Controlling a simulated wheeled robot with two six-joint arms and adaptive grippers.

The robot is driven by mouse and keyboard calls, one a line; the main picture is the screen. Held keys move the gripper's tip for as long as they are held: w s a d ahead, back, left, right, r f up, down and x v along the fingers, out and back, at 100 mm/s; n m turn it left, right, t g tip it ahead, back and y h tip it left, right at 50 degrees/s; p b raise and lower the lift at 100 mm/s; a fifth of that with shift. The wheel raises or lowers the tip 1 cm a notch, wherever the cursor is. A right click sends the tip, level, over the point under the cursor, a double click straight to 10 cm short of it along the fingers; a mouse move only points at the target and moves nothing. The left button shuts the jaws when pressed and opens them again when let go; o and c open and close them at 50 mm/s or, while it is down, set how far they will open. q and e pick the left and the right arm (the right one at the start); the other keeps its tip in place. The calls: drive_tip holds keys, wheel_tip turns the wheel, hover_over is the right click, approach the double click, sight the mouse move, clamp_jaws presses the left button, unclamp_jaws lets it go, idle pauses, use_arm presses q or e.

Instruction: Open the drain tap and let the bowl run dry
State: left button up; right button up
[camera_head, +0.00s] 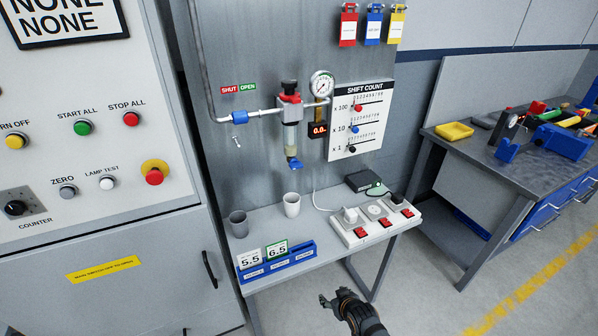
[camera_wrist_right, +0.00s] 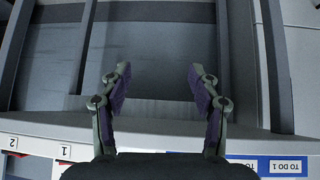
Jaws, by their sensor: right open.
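The filter unit has a clear bowl (camera_head: 291,137) under a grey and red head, mounted on the steel panel in the head view. The blue drain tap (camera_head: 294,164) is at the bottom of the bowl. I cannot tell whether it is open or how much liquid the bowl holds. My right gripper (camera_head: 338,299) is low in front of the small table, well below the tap and apart from it. In the right wrist view it (camera_wrist_right: 159,82) is open, with nothing between its fingers. My left gripper is not in view.
A grey cup (camera_head: 238,223) and a white cup (camera_head: 292,205) stand on the table below the bowl. A power strip (camera_head: 376,223) and a blue card rack (camera_head: 277,263) are nearby. A pipe with a blue valve (camera_head: 240,117) and a gauge (camera_head: 322,84) flank the filter.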

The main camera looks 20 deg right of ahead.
drive_tip(key=w+a+r+t+y, duration=0.1)
drive_tip(key=w+r+t, duration=0.35)
drive_tip(key=r, duration=0.75)
drive_tip(key=w+a+r+t, duration=0.1)
drive_tip(key=w+r+t, duration=0.1)
drive_tip(key=w+r, duration=0.75)
drive_tip(key=t, duration=0.3)
approach(298, 167)
drive_tip(key=shift+y, duration=0.3)
drive_tip(key=w, duration=0.8)
drive_tip(key=shift+w+a, duration=0.15)
drive_tip(key=shift+w, duration=0.25)
drive_tip(key=c, duration=1.2)
